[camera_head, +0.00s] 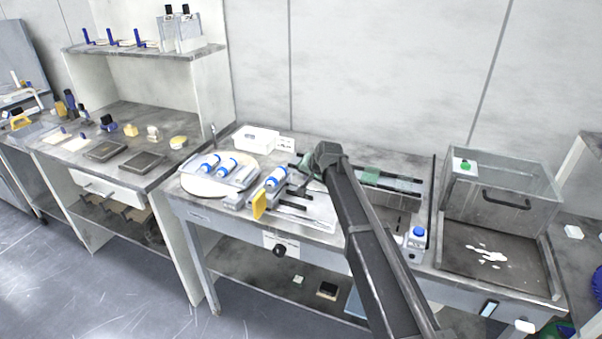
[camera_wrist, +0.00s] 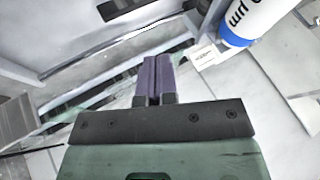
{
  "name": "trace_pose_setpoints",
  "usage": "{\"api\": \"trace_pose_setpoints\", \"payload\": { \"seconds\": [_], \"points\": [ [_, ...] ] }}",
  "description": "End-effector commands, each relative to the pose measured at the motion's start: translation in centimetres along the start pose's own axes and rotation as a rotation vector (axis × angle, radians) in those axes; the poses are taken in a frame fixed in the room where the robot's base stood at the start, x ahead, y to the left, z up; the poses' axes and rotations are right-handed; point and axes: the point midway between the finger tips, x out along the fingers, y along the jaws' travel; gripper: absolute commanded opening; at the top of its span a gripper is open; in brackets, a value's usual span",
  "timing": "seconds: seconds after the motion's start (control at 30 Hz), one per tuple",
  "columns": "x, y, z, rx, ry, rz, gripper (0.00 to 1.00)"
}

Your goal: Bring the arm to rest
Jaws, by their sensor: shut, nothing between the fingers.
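My arm reaches up from the bottom of the head view to the middle of the workbench (camera_head: 340,145). Its end is above the bench, and the fingertips are hard to make out there. In the wrist view my gripper (camera_wrist: 155,68) has its two purple fingers pressed together with nothing between them. A white bottle with a blue band (camera_wrist: 255,20) lies to the upper right of the fingers, apart from them. In the head view, a blue-and-white bottle (camera_head: 275,178) lies close to the left of the arm's end.
Left of the arm, a round pale platen (camera_head: 200,187) lies under more bottles, near a yellow block (camera_head: 259,204) and a white box (camera_head: 256,138). Shelving (camera_head: 140,50) stands at left.

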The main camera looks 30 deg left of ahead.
Motion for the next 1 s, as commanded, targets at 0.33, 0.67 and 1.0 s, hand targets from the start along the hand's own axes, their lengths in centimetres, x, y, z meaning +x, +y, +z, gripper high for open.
{"api": "trace_pose_setpoints", "payload": {
  "seconds": [0.33,0.67,1.0],
  "points": [
    [-7.5,-0.2,-0.2,0.0,0.0,-0.001,0.0],
    [-8.3,1.3,2.8,-0.094,-0.089,0.052,0.0],
    [-25.2,22.8,18.5,-0.135,-0.379,0.34,0.0]
  ]
}}
